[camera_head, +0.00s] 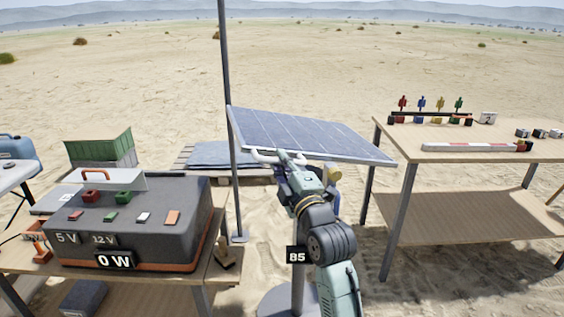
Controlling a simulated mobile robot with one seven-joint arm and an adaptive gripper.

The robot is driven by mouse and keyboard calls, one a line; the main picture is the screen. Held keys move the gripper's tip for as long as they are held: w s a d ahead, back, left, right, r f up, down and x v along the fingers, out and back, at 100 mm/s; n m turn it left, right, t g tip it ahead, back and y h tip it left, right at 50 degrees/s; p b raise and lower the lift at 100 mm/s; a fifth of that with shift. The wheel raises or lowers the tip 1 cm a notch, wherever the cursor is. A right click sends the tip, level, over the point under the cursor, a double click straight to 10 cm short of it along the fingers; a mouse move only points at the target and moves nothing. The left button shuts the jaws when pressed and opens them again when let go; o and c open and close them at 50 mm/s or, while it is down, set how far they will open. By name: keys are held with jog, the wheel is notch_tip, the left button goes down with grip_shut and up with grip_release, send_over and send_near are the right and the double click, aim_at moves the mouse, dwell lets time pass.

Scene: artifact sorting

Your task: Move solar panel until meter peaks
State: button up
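The blue solar panel (305,133) is tilted on a grey post in the middle of the view. A pale handle bar (262,156) runs along its near lower edge. My gripper (284,160) is at this handle, seen from behind; whether its fingers are closed around the bar cannot be made out. A tag reading "85" (297,256) shows on the panel's stand. The meter display (116,261) on the front of the dark power box (150,215) reads "0 W". Labels "5 V" and "12 V" sit above it.
A tall dark pole (228,60) stands just left of the panel. The right wooden table (400,146) holds small coloured figures (421,104) and a red-white bar (470,148). A green crate (100,148) stands behind the power box. Open sand lies beyond.

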grip_shut()
dwell(0.3)
jog(key=shift+w+d+r+m+h+b, duration=0.15)
jog(key=shift+d+r+m+b, duration=0.15)
jog(key=shift+r+m, duration=0.3)
jog(key=shift+d+r+m+h+b, duration=0.15)
jog(key=shift+d+r+m+b, duration=0.1)
jog(key=shift+r+m, duration=0.35)
jog(key=o, duration=0.6)
grip_release()
jog(key=v, duration=1.2)
jog(key=shift+f, duration=0.2)
